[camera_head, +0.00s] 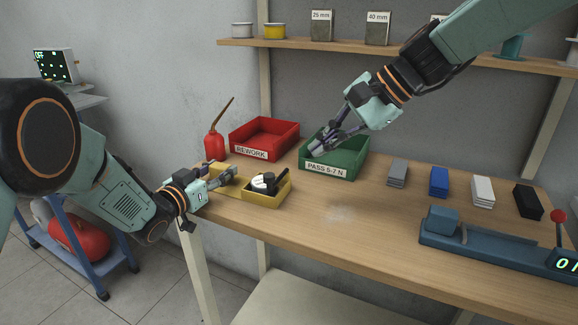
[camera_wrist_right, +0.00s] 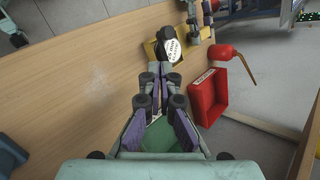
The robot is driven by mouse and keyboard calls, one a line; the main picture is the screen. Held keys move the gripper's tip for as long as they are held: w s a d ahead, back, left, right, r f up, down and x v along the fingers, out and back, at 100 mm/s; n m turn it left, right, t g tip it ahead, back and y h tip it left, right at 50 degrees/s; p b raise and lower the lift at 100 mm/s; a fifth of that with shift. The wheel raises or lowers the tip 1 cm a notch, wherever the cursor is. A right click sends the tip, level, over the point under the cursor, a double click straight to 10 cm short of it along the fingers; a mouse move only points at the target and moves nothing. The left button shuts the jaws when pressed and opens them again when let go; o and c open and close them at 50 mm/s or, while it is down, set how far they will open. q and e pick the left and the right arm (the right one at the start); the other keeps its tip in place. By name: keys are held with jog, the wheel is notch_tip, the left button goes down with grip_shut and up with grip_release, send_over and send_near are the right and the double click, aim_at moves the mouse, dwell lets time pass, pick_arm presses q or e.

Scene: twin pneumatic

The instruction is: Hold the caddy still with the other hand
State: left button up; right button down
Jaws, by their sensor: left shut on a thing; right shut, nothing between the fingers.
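The yellow caddy (camera_head: 268,198) stands at the left front of the bench. A round black part with a white label (camera_head: 264,182) lies in its right compartment; in the right wrist view this part (camera_wrist_right: 176,46) hides much of the caddy (camera_wrist_right: 150,50). My left gripper (camera_head: 229,176) is shut on the caddy at its left part; the exact contact is hard to see. My right gripper (camera_head: 318,148) is shut and empty, fingertips down at the green bin (camera_head: 346,170) labelled PASS 5-7 N. The bin's inside is partly hidden by the gripper.
A red REWORK bin (camera_head: 264,137) and a red oil can (camera_head: 215,145) stand behind the caddy. Grey, blue, white and black blocks (camera_head: 439,181) line the right side. A blue fixture (camera_head: 480,247) sits at front right. The bench middle is clear. A shelf (camera_head: 400,52) runs above.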

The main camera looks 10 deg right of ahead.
jog(key=shift+w+d+r+n+h, duration=0.25)
jog(key=shift+d+n, duration=0.4)
jog(key=shift+n, duration=1.7)
jog(key=shift+w+d+r+n+h, duration=0.25)
jog(key=shift+d+n, duration=0.35)
jog(key=shift+n, duration=1.8)
jog(key=shift+w+d+r+n+h, duration=0.1)
jog(key=shift+w+d+r+n, duration=0.4)
jog(key=shift+n, duration=1.85)
jog(key=shift+s+d+f, duration=0.1)
jog(key=shift+s+f, duration=0.05)
pick_arm(q)
jog(key=shift+f, duration=0.1)
pick_arm(e)
jog(key=w+a+f, duration=0.1)
jog(key=a+f, duration=0.7)
jog(key=a, duration=0.1)
jog(key=shift+w+a, duration=0.15)
jog(key=shift+w, duration=0.25)
